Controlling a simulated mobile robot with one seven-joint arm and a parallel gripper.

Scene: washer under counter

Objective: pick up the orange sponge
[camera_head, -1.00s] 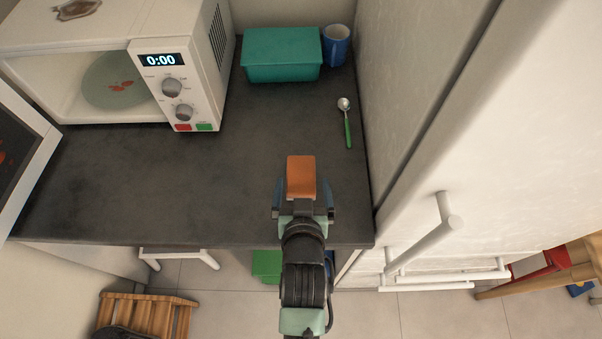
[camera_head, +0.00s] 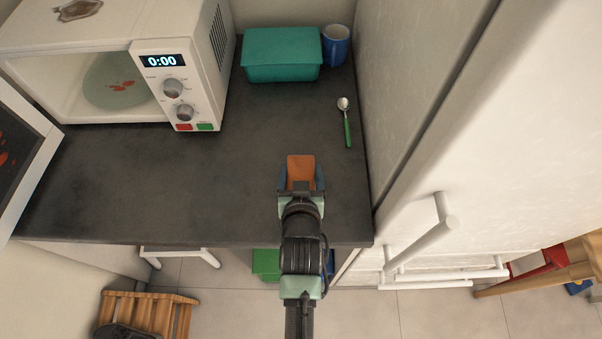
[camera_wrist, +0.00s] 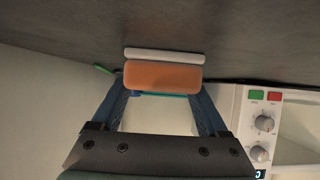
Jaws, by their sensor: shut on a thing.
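The orange sponge (camera_head: 301,169) is on the dark counter near its front edge in the head view, between the two blue fingers of my gripper (camera_head: 301,175). In the wrist view the sponge (camera_wrist: 163,76) lies across the fingertips of my gripper (camera_wrist: 162,92), with a pale layer along its far side. My gripper is shut on the sponge, one finger at each end. I cannot tell whether the sponge touches the counter.
A microwave (camera_head: 176,62) with its door open stands at the left. A teal box (camera_head: 281,55), a blue mug (camera_head: 336,46) and a green-handled spoon (camera_head: 346,122) are farther back. A white cabinet wall (camera_head: 415,120) bounds the right. The counter (camera_head: 200,185) left of my gripper is clear.

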